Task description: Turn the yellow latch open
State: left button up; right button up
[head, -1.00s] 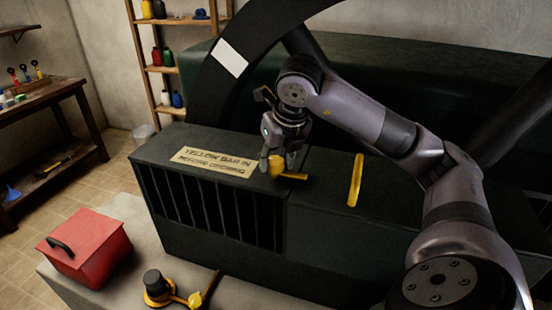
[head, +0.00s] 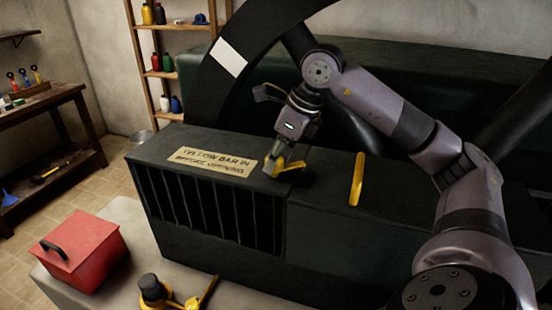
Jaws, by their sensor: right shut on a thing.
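The yellow latch (head: 294,166) sits on top of a dark green housing (head: 330,222), beside the end of a printed label. My right gripper (head: 273,167) comes down on it from above and is shut on its left end. The latch's free arm sticks out to the right of the fingers and slants toward the back right. The fingers hide the latch's pivot end. My left gripper is out of the picture.
The label (head: 212,161) reads "YELLOW BAR IN BEFORE OPENING". A separate yellow bar (head: 357,180) lies on the housing to the right. A red box (head: 82,259) and a black and yellow object (head: 158,291) stand in front. A large dark wheel rises behind.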

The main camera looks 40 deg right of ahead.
jog(key=n, duration=0.2)
jog(key=n+g+y+p, duration=0.1)
jog(key=n, duration=0.1)
jog(key=shift+d+r+n+y, duration=0.1)
jog(key=shift+r+n+y, duration=0.05)
jog(key=shift+n+y, duration=0.15)
jog(key=n+g+p, duration=0.1)
jog(key=n+p, duration=0.1)
jog(key=n, duration=0.1)
jog(key=shift+w+y, duration=0.15)
jog(key=shift+y, duration=0.15)
jog(key=shift+n+g+p, duration=0.4)
jog(key=shift+n+p, duration=0.15)
jog(key=shift+n, duration=0.55)
jog(key=o, duration=1.1)
jog(key=shift+o, duration=0.2)
jog(key=shift+d, duration=0.1)
jog(key=v, duration=1.1)
jog(key=shift+d+r, duration=0.25)
jog(key=shift+f, duration=0.1)
